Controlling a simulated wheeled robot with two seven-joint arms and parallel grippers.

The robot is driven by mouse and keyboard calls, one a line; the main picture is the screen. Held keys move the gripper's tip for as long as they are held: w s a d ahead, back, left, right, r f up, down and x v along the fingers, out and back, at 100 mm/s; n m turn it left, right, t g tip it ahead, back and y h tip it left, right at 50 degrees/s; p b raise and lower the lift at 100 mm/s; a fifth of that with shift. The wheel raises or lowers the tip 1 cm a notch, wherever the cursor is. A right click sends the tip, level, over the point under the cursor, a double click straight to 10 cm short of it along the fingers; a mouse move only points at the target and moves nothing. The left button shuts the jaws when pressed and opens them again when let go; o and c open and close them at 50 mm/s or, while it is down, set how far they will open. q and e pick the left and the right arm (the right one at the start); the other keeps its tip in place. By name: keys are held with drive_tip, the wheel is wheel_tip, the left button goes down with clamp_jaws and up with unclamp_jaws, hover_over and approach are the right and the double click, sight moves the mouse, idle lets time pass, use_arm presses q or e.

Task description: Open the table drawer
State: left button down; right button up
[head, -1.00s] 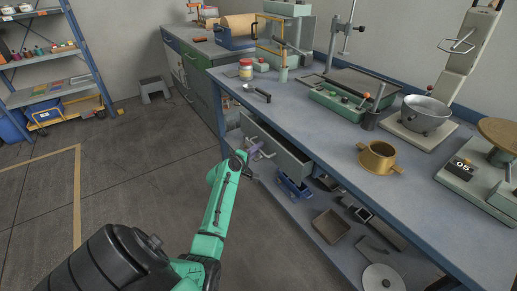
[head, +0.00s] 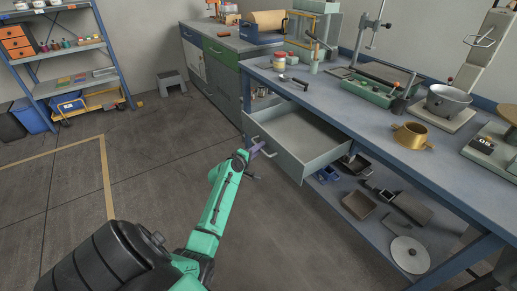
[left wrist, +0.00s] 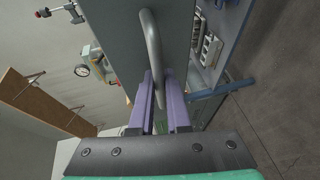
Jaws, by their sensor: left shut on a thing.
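The table drawer (head: 297,136) is pulled well out from under the blue bench top, and its inside looks empty. Its front panel (head: 276,150) faces my left arm. My left gripper (head: 257,150) is at the drawer's front. In the left wrist view, its two purple fingers (left wrist: 159,103) are shut on the curved metal drawer handle (left wrist: 153,50), with the grey drawer front (left wrist: 120,35) just beyond. The handle shows only in small part in the head view. My right gripper is in neither view.
The blue workbench (head: 365,118) holds a brass pot (head: 412,137), a metal bowl (head: 449,103) and a green tray (head: 367,92). The lower shelf below the drawer holds a brown tray (head: 359,206) and a round disc (head: 409,254). The floor left of the drawer is clear.

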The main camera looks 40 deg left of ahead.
use_arm(q)
drive_tip(key=shift+d+f, duration=0.1)
drive_tip(key=c, duration=1.2)
unclamp_jaws()
drive_tip(key=shift+o, duration=0.2)
drive_tip(key=s+d+r, duration=0.1)
drive_tip(key=s+r, duration=0.1)
drive_tip(key=s, duration=1.2)
drive_tip(key=shift+d+r+p, duration=0.25)
drive_tip(key=shift+r+p, duration=0.1)
